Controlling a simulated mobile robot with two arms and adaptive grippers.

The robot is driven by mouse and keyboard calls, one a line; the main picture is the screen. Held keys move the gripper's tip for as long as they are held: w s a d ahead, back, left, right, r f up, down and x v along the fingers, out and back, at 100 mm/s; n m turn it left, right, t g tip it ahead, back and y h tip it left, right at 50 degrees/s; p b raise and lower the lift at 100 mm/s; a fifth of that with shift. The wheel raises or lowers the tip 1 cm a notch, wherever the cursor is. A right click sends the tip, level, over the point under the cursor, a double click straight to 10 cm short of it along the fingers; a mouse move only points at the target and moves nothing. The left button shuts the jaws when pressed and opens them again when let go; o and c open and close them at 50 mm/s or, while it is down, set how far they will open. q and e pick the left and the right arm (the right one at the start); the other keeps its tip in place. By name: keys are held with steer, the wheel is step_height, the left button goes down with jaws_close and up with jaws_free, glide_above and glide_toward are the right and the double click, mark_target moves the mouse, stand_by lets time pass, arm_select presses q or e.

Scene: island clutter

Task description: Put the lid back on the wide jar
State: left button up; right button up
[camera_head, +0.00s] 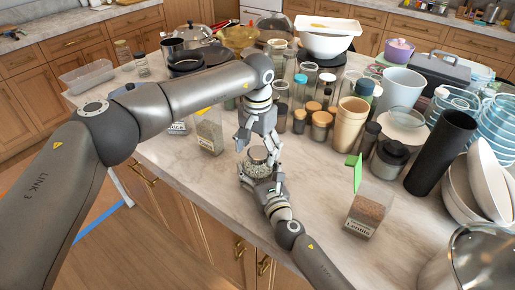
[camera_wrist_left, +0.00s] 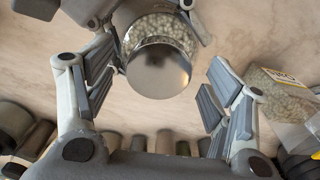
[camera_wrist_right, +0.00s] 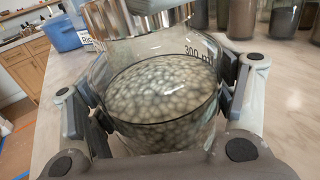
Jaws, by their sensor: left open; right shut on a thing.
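The wide jar (camera_head: 256,171) is clear glass, filled with pale beans, and stands upright near the front of the island. My right gripper (camera_head: 261,184) is shut around its body; the jar fills the right wrist view (camera_wrist_right: 160,95). The round silver lid (camera_wrist_left: 158,71) is at the jar's mouth; its lower edge shows at the top of the right wrist view (camera_wrist_right: 152,6). I cannot tell whether it is fully seated. My left gripper (camera_head: 258,146) points down just above the lid, open, with its fingers apart from it on both sides.
A labelled container (camera_head: 209,132) stands to the left of the jar. Several jars, a beige cup (camera_head: 350,122) and a black cylinder (camera_head: 440,152) crowd behind.

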arm_select(q)
steer(key=shift+r, duration=0.15)
steer(key=shift+r, duration=2.15)
